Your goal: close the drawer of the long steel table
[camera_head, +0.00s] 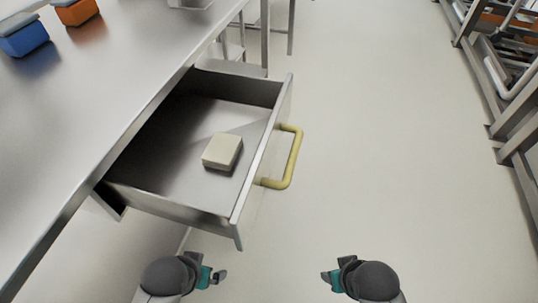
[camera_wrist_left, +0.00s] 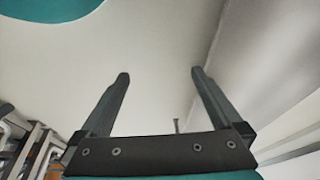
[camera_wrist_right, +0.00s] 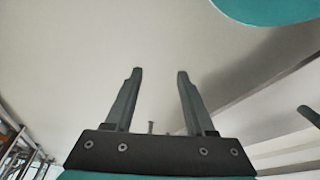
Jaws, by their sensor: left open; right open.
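The long steel table (camera_head: 90,110) fills the left of the head view. Its drawer (camera_head: 185,212) is pulled out to the right over the floor. The yellow handle (camera_head: 292,158) is on the drawer's front panel. A pale block (camera_head: 222,151) lies inside the drawer. My left gripper (camera_head: 219,277) is at the bottom, in front of the drawer's near corner, open and empty; its two fingers stand apart in the left wrist view (camera_wrist_left: 160,85). My right gripper (camera_head: 328,277) is to the right, below the handle in the picture, open and empty, as in the right wrist view (camera_wrist_right: 160,80). Neither touches the drawer.
A blue box (camera_head: 24,38) and an orange box (camera_head: 77,12) stand on the tabletop at the far left. A metal rack (camera_head: 500,110) runs along the right edge. The pale floor (camera_head: 390,150) between drawer and rack is clear.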

